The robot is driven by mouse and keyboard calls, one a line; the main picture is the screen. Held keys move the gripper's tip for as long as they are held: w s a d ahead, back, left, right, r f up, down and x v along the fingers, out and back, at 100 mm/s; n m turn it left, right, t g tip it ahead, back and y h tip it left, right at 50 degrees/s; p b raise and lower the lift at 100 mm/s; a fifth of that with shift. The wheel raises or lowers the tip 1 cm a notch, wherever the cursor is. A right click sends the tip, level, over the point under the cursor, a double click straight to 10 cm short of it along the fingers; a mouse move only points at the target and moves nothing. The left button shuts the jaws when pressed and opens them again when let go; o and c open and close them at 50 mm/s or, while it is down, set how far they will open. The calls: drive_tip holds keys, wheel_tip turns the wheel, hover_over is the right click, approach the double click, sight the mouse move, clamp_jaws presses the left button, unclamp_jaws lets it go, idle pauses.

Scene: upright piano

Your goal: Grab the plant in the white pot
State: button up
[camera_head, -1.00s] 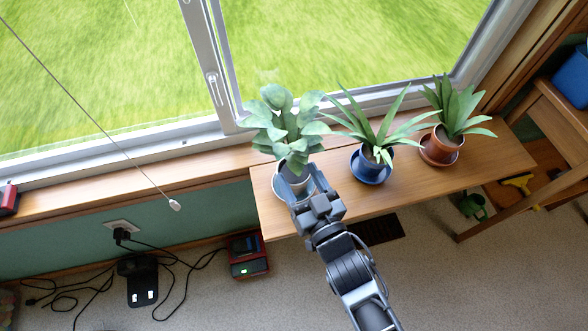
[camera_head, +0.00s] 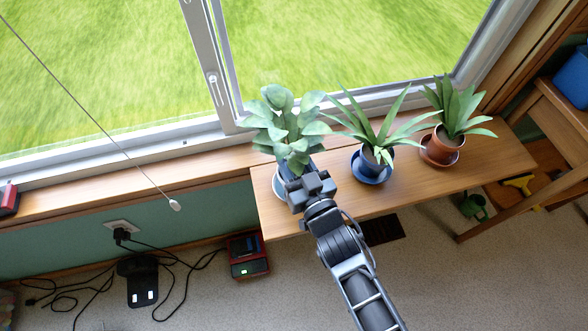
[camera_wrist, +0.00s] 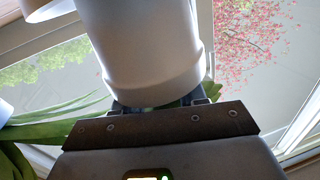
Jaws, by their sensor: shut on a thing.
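The plant in the white pot (camera_head: 290,135) has broad grey-green leaves and stands at the left end of the wooden shelf (camera_head: 400,200). Most of its white pot (camera_head: 279,187) is hidden behind my gripper (camera_head: 297,172) in the head view. The pot (camera_wrist: 145,50) fills the upper middle of the wrist view, right in front of the gripper's palm. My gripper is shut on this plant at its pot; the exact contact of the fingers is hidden. The pot still appears to be at its place on the shelf.
A spiky plant in a blue pot (camera_head: 371,165) stands close to the right. Another in a terracotta pot (camera_head: 442,147) is farther right. The window (camera_head: 345,45) lies behind. A red device (camera_head: 248,257) and cables are on the floor at left.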

clamp_jaws()
drive_tip(key=shift+r, duration=0.15)
